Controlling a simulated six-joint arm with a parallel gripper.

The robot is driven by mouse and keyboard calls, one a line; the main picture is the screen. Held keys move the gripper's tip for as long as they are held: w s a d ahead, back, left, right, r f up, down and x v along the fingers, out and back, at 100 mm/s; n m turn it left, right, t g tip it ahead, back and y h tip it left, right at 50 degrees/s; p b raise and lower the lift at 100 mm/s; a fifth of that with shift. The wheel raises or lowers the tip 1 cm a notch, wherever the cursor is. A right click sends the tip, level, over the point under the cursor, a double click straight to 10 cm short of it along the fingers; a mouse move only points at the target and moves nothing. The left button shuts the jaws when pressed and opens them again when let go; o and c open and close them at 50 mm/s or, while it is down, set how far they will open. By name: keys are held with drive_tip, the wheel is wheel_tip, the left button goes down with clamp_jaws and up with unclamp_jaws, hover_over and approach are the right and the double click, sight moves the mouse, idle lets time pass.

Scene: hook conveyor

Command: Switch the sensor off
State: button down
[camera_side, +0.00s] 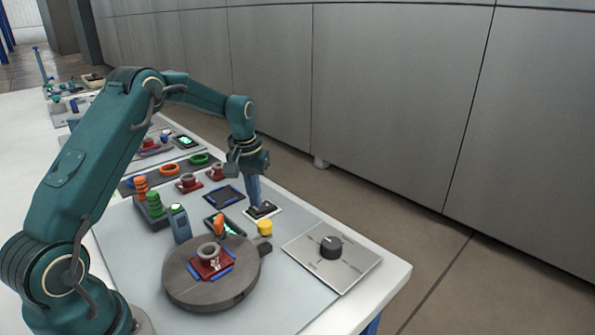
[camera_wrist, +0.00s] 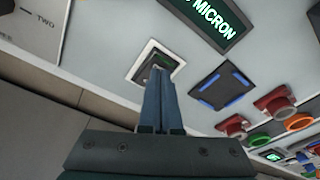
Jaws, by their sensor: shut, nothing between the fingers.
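A small black switch in a white square frame (camera_side: 263,211) lies on the grey work mat near the table's far edge. It also shows in the wrist view (camera_wrist: 154,58), partly hidden by my fingertips. My gripper (camera_side: 256,203) is shut and empty, pointing down with its fingertips at the switch; whether they touch it I cannot tell. The fingers show in the wrist view (camera_wrist: 159,74) over the switch's lower part. A display (camera_wrist: 214,17) with lit green letters ending in "MICRON" sits near the switch; it shows partly hidden in the side view (camera_side: 222,226).
A round grey turntable (camera_side: 180,286) holds a red block with a grey ring. A black knob (camera_side: 331,247) on a light panel stands right. An empty dark tray (camera_side: 224,196) and stacked rings (camera_side: 155,204) lie left.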

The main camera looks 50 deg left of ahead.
drive_tip(key=shift+f, duration=0.45)
drive_tip(key=shift+r, duration=3.55)
